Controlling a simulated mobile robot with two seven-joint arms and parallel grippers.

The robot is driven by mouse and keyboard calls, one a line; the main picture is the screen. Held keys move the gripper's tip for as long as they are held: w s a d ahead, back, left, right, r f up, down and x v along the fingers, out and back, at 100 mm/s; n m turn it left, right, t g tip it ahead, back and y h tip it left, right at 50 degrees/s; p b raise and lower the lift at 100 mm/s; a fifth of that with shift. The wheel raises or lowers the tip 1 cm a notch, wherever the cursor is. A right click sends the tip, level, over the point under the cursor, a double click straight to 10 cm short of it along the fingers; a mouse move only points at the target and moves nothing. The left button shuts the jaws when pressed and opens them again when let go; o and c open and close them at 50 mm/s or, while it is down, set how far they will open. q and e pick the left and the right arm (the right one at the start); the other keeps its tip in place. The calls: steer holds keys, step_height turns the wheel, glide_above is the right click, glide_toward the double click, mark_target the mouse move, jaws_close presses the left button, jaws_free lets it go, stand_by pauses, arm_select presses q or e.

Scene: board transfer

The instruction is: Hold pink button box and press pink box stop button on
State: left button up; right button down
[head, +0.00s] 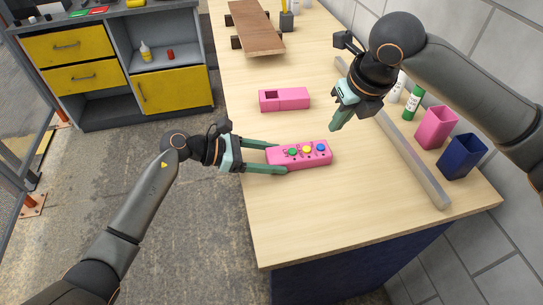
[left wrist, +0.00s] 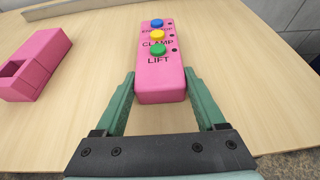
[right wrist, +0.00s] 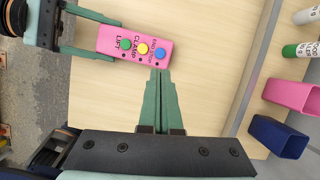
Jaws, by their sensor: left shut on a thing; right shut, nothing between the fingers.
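The pink button box (head: 300,161) lies on the wooden table in the head view. It has a green button (left wrist: 158,49) labelled LIFT, a yellow button (left wrist: 157,35) labelled CLAMP and a blue button (left wrist: 157,23) whose label is hard to read. My left gripper (head: 279,159) is shut on the box's near end, one finger along each side. My right gripper (head: 335,126) is shut and empty, pointing down beyond the blue-button end. In the right wrist view its fingertips (right wrist: 160,74) appear just below the blue button (right wrist: 160,54), apart from it.
A pink open block (head: 290,99) lies behind the box. A grey bar (head: 415,160) runs along the right, with a pink cup (head: 436,128), blue cup (head: 462,157) and green bottle (head: 412,104) beyond. A brown board (head: 257,28) rests at the back. The table front is clear.

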steer(key=m+t+y, duration=0.2)
steer(key=m+t, duration=0.3)
steer(key=m, duration=2.1)
glide_above(324, 152)
steer(key=shift+f, duration=3.4)
